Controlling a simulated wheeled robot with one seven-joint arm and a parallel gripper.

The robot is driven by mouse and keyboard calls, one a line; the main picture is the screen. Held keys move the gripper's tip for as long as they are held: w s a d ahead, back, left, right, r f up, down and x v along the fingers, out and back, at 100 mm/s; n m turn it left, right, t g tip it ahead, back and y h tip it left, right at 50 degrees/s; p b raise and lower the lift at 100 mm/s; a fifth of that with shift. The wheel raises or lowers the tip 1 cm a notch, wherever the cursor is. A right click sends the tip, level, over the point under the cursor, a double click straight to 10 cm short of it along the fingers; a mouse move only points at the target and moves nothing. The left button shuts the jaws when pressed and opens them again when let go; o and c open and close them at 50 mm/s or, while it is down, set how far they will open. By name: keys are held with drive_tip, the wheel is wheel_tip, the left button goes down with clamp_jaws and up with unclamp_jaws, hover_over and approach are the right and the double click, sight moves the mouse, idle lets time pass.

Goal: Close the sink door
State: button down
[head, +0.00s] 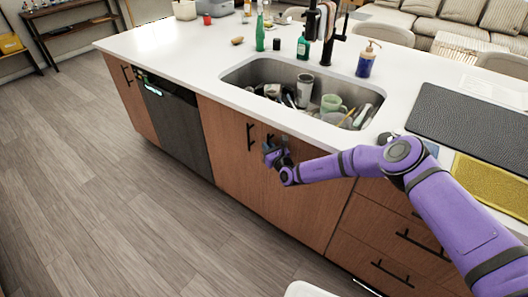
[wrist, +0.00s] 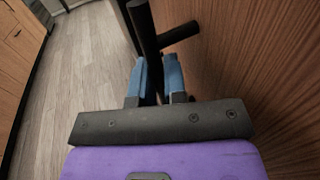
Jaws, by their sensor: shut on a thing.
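The brown wooden sink cabinet has a left door (head: 225,145) and a right door (head: 303,205) below the sink. Both look about flush with the front; I cannot tell if a small gap remains. The left door's black bar handle (head: 250,136) is clear of my gripper. My gripper (head: 272,152) is at the upper inner corner of the right door. In the wrist view, the blue fingers (wrist: 157,80) are shut around a black bar handle (wrist: 144,28). The wood panel (wrist: 245,60) fills the right side there. My gripper partly hides the handle in the head view.
A steel sink (head: 255,75) full of dishes is set in the white countertop (head: 190,50). A black dishwasher (head: 175,125) stands left of the doors, and drawers (head: 395,245) stand right. The wooden floor (head: 100,190) in front is clear.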

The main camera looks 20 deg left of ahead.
drive_tip(key=shift+w+d, duration=0.15)
drive_tip(key=shift+w, duration=0.35)
drive_tip(key=shift+w+r+t+h, duration=0.1)
drive_tip(key=shift+t+h, duration=0.2)
drive_tip(key=c, duration=1.5)
unclamp_jaws()
drive_tip(key=shift+w, duration=0.1)
drive_tip(key=v, duration=1.1)
